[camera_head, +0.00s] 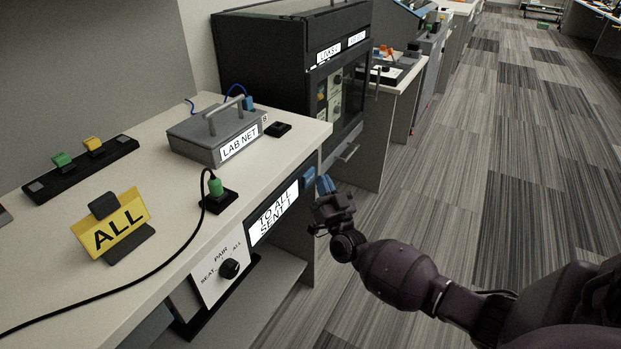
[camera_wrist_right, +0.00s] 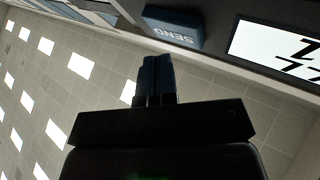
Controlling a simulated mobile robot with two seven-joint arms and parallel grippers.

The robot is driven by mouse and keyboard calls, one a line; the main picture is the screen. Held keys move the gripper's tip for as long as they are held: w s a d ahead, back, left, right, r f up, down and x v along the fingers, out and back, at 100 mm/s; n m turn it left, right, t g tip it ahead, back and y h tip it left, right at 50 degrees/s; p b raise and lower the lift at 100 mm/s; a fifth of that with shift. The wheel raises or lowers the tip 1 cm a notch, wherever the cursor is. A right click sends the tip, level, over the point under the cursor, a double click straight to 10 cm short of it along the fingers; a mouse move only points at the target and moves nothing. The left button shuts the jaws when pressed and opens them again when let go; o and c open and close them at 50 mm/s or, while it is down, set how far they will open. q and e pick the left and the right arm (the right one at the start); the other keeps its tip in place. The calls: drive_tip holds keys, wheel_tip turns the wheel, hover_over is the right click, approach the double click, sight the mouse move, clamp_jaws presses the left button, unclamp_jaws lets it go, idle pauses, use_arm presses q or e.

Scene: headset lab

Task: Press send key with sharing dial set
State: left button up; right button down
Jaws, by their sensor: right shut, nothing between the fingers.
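The send key (camera_head: 308,178) is a blue block on the desk's front edge, right of the display. It also shows in the right wrist view, lettered SEND (camera_wrist_right: 174,27). The sharing dial (camera_head: 230,268) is a black knob on a white panel marked SEAT, PAIR and ALL; its pointer is too small to read surely. The display (camera_head: 272,213) reads "TO ALL SENT 1". My right gripper (camera_head: 325,186) is shut and empty, its blue fingertips just right of the send key; in the wrist view the fingertips (camera_wrist_right: 156,66) appear apart from it. My left gripper is out of view.
On the desk (camera_head: 165,130) stand a yellow ALL sign (camera_head: 112,226), a grey LAB NET box (camera_head: 215,135), a green plug (camera_head: 215,186) with black cable, and a black strip (camera_head: 80,170). A dark cabinet (camera_head: 265,60) stands behind.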

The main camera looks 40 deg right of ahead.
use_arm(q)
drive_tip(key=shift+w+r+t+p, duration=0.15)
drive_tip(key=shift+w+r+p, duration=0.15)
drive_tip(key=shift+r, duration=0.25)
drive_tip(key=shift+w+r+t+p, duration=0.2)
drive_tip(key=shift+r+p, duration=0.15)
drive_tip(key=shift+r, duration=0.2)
use_arm(e)
drive_tip(key=s, duration=0.1)
drive_tip(key=s+d, duration=0.1)
drive_tip(key=s, duration=0.1)
drive_tip(key=s+d, duration=0.1)
drive_tip(key=shift+s, duration=0.3)
idle(1.4)
